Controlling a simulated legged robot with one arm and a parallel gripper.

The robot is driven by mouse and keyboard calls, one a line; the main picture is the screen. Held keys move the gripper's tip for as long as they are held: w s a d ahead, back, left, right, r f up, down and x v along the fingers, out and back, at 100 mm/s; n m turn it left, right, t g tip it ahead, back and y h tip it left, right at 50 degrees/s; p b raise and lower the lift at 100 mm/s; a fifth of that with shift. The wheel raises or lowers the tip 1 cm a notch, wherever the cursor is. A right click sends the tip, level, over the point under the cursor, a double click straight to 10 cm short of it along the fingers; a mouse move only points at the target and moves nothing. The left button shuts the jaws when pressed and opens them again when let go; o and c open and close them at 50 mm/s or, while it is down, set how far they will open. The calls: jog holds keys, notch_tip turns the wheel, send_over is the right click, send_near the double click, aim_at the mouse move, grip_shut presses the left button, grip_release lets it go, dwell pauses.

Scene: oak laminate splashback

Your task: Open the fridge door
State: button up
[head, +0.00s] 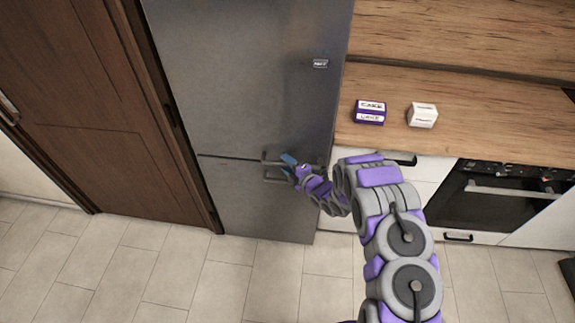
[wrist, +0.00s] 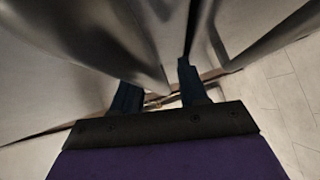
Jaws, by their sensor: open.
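The grey metal fridge (head: 245,75) stands behind my arm in the head view, and both of its doors look shut. A seam splits the large upper door from the lower door (head: 240,200). An upper handle (head: 270,156) sits just above the seam and a lower handle (head: 272,180) just below it. My gripper (head: 289,164) is open at the right part of these handles. In the wrist view its two dark fingers (wrist: 160,90) are apart, close to grey metal surfaces (wrist: 110,40). I cannot tell whether a handle lies between them or whether they touch it.
A brown wooden door (head: 90,110) stands left of the fridge. To the right is a wooden counter (head: 470,120) with a purple box (head: 370,112) and a white box (head: 422,115), above an oven (head: 500,195). The tiled floor (head: 130,260) in front is clear.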

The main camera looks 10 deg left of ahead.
grip_shut()
jog(key=shift+s+a+f, duration=0.1)
jog(key=shift+s, duration=0.1)
dwell(0.5)
